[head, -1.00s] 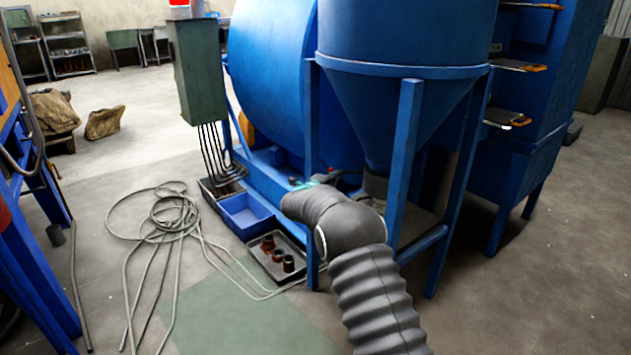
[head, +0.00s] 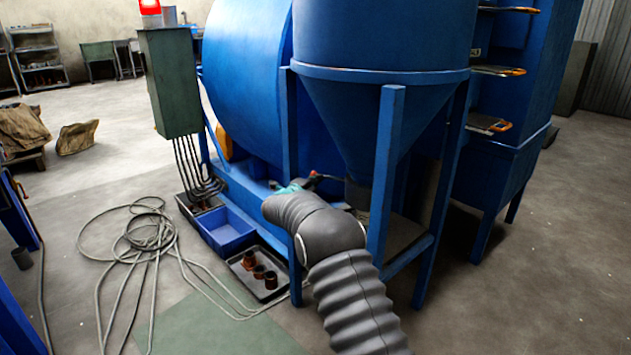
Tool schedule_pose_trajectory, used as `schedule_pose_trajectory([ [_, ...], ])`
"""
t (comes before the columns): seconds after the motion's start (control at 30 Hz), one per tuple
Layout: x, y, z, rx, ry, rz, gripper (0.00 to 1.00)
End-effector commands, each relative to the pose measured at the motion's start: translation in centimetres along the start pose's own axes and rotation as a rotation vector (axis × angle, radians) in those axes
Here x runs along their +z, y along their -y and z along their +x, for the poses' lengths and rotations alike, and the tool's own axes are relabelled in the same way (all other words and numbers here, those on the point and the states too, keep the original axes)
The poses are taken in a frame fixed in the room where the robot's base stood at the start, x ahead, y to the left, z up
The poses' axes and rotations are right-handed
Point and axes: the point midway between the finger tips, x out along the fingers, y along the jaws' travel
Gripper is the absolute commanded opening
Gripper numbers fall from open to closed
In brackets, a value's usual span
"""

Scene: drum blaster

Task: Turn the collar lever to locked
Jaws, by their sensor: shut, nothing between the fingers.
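My arm, in its grey ribbed sleeve, reaches forward from the bottom of the head view and bends left in front of the blue hopper (head: 385,110). Beyond the sleeve, a teal part of my wrist shows, with my dark gripper (head: 322,180) at its far side, close to the hopper's left leg. The gripper is small and partly hidden; it looks shut and empty. A small red spot shows beside it. I cannot tell whether this is the collar lever, nor whether the gripper touches it. The collar area below the hopper cone (head: 357,194) is shadowed and partly hidden.
The blue drum (head: 245,75) stands behind, with a green control box (head: 170,85) and lit red beacon (head: 150,7). A blue bin (head: 226,232) and a black tray (head: 276,282) of brown fittings lie left of my arm. A loose hose (head: 145,240) covers the floor. Hopper legs crowd the gripper.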

Motion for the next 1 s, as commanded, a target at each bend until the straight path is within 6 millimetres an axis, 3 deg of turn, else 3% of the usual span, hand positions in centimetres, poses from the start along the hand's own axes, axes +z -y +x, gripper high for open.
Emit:
schedule_pose_trajectory([
  [0.37, 0.3, 0.7, -0.4, -0.009, 0.012, 0.003, 0.0],
  [0.8, 0.3, 0.4, -8.7, -0.004, 0.01, 0.001, 0.0],
  [1.0, 0.2, 0.2, -11.3, -0.003, 0.006, 0.001, 0.0],
])
